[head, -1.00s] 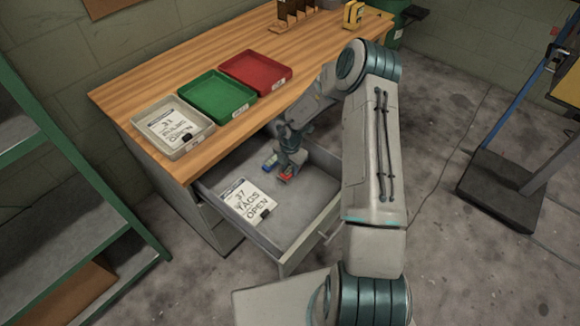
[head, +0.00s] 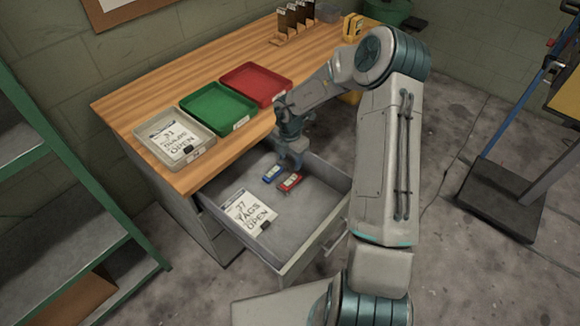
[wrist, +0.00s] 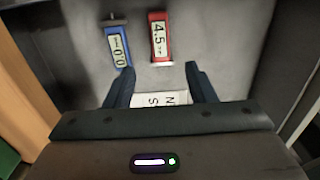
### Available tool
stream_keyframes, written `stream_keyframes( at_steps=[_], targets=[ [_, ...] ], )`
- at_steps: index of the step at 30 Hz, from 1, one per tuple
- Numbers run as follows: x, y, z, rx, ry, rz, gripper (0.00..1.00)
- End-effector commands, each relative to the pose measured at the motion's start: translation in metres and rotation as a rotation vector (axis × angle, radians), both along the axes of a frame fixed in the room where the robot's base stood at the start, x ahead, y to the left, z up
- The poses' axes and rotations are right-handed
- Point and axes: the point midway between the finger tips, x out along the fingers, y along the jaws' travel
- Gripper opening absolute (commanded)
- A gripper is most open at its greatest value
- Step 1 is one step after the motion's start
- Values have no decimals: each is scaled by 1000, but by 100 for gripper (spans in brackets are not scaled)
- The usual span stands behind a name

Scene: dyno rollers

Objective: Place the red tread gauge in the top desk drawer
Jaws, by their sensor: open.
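The red tread gauge (head: 290,182) lies flat in the open top desk drawer (head: 319,182), beside a blue gauge (head: 272,173). In the wrist view the red gauge (wrist: 159,38) shows a display reading 4.5, and the blue gauge (wrist: 118,48) lies to its left. My gripper (head: 291,160) is above the drawer, over its back part near the desk edge. In the wrist view its two fingers (wrist: 160,82) are spread apart with nothing held between them. The red gauge is beyond the fingertips and apart from them.
A tag card (head: 247,212) lies in the drawer's front left. Grey (head: 197,151), green (head: 243,117) and red (head: 284,90) trays stand on the wooden desk (head: 125,105). A green shelf (head: 135,236) stands at left. The drawer floor right of the gauges is clear.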

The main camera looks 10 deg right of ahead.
Motion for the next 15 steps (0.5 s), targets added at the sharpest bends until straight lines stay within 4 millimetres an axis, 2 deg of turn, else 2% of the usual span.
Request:
stream_keyframes(
  at_steps=[5, 8, 11, 15],
  targets=[
    [3, -1, 17, -13, -20, 29, 50],
    [14, -7, 34, -67, -103, 152, 50],
    [33, -13, 65, -169, -243, 393, 50],
    [56, -6, 127, -351, -441, 851, 50]
  ],
)
